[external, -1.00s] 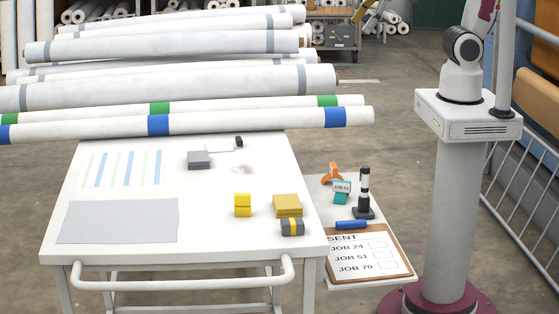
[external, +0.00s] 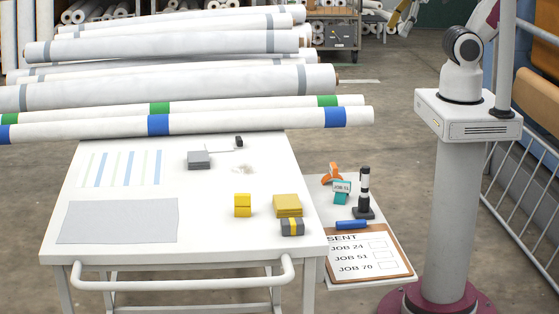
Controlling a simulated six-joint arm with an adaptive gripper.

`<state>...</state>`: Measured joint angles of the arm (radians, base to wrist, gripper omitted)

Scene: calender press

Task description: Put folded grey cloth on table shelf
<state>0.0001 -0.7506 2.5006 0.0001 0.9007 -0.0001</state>
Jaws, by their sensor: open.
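A folded grey cloth (external: 199,160) lies as a small flat block on the white table (external: 200,245), near the back middle. A low white side shelf (external: 318,200) adjoins the table's right side. My gripper (external: 403,22) shows only partly at the top edge, right of centre, against the background racks. It is open, high above and well apart from the cloth, with nothing seen in it. The upper part of my arm is out of frame.
Yellow blocks (external: 243,205), a yellow folded stack (external: 287,205) and a grey bundle with a yellow band (external: 292,227) stand on the table. A flat grey sheet (external: 120,220) lies front left. The shelf holds a clipboard (external: 369,255) and a black-and-white post (external: 364,195). Long rolls (external: 180,88) lie behind.

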